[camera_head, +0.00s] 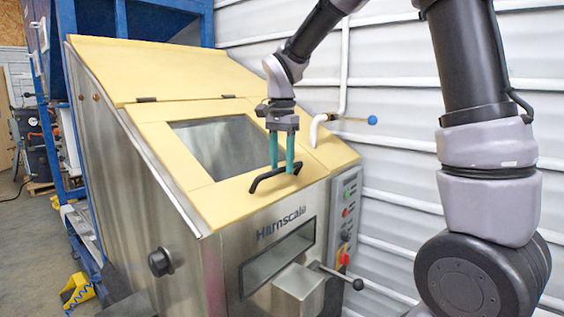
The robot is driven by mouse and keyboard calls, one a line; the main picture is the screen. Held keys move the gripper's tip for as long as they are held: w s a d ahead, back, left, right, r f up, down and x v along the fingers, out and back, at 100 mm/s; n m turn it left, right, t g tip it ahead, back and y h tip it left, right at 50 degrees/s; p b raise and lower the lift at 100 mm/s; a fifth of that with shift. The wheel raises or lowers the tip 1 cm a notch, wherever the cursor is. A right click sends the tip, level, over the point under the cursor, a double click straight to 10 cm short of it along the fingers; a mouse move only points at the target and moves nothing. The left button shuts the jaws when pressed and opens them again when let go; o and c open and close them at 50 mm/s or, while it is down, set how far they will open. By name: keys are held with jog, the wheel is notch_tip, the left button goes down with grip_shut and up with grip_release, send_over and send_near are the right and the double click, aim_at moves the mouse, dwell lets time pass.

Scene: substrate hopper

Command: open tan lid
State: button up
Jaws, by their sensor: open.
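The tan lid (205,196) is the sloped front panel of a steel hopper, with a dark window (215,146) in it. It lies flush with the tan frame around it and looks shut. Two dark hinges (146,99) sit along its upper edge. A black bar handle (268,179) stands up from its lower right edge. My gripper (285,170) points down at the handle, with its two teal fingers open. The fingertips are at the right part of the handle; I cannot tell whether they straddle or touch it.
The steel hopper body (170,215) carries a black knob (160,262) on its left side. A control panel (346,215) with buttons and a black-knobbed lever (340,277) are at the right. A white pipe (343,70) runs along the corrugated wall. A yellow object (77,290) lies on the floor at left.

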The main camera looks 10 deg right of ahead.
grip_shut()
dwell(1.4)
